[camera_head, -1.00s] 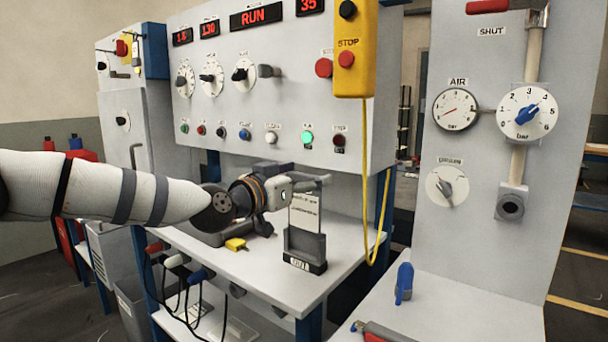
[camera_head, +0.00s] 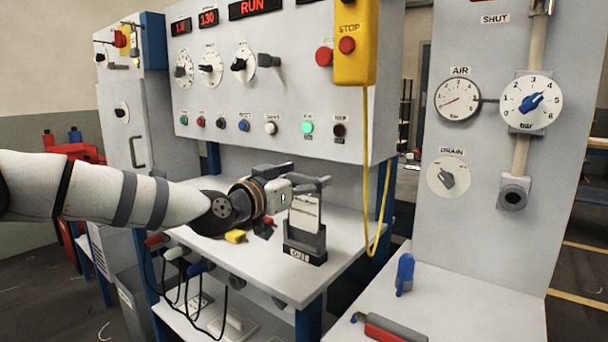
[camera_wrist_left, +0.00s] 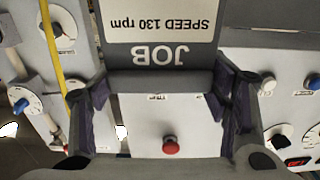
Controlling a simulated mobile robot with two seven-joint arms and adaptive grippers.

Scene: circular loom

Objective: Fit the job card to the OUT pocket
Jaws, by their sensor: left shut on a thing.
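My left gripper (camera_head: 305,184) is shut on the top of the job card (camera_head: 305,214), a pale sheet with a dark header. My right gripper is not in view.
The loom panel (camera_head: 270,100) with knobs and buttons rises behind the bench (camera_head: 270,270). A yellow stop pendant (camera_head: 355,45) hangs its cable (camera_head: 368,190) just right of the pocket. A yellow piece (camera_head: 235,236) lies left of it. A blue-handled item (camera_head: 405,274) stands on the right bench.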

